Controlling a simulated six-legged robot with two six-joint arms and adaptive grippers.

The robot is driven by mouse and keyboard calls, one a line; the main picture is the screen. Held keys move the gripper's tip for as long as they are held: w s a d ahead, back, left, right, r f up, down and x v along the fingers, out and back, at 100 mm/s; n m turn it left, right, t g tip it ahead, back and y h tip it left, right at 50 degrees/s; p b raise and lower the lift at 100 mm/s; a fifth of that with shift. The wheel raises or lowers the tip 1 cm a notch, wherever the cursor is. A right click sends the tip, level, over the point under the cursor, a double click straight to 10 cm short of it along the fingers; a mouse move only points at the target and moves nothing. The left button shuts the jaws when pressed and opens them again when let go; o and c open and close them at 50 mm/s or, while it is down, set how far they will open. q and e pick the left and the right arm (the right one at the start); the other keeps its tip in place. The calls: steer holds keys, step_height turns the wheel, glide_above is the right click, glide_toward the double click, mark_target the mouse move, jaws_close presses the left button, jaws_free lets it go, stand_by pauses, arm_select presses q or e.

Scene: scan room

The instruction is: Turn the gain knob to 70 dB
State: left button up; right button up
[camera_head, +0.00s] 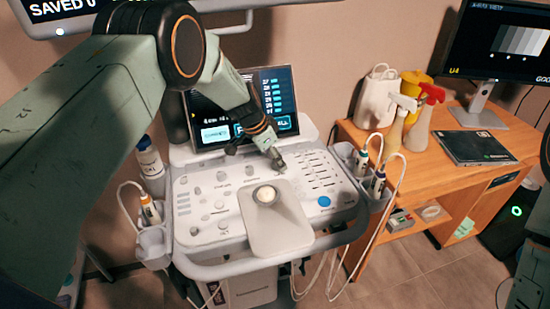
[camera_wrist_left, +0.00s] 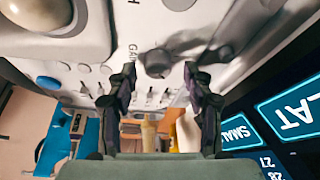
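The gain knob (camera_wrist_left: 157,62) is a grey round knob on the pale console panel, with a partly hidden "GAIN" label beside it in the left wrist view. My left gripper (camera_wrist_left: 158,72) is open, with one dark finger on each side of the knob near the fingertips. I cannot tell whether either finger touches it. In the head view my left gripper (camera_head: 272,157) points down at the upper part of the ultrasound console (camera_head: 215,245), and the knob is hard to make out under its tips. The knob's setting is not readable. My right gripper is not in view.
A lit touch screen (camera_head: 285,100) stands just behind the left gripper. Other knobs, sliders and a trackball (camera_head: 265,194) surround the knob. Probes with cables hang in side holders (camera_head: 155,245). A wooden desk (camera_head: 450,185) with spray bottles and a monitor stands to the right.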

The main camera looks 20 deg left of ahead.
arm_select(q)
steer(key=shift+d+f, duration=0.1)
steer(key=shift+f, duration=0.05)
steer(key=n+p, duration=0.2)
steer(key=p, duration=0.2)
steer(key=shift+s+r+y, duration=0.1)
steer(key=shift+r+y, duration=0.1)
steer(key=shift+y, duration=0.2)
steer(key=n+p, duration=0.2)
steer(key=shift+d+t+y+p, duration=0.1)
steer(key=shift+t+y+p, duration=0.2)
steer(key=shift+p, duration=0.1)
steer(key=shift+f+n+y+p, duration=0.1)
steer(key=shift+n+y+p, duration=0.2)
steer(key=shift+n+p, duration=0.45)
steer(key=shift+f+n+t+y, duration=0.1)
steer(key=shift+n+t+y, duration=0.2)
steer(key=shift+n, duration=0.65)
steer(key=shift+d+n+y, duration=0.1)
steer(key=shift+n+y, duration=0.2)
steer(key=shift+n, duration=0.4)
steer(key=shift+n, duration=0.4)
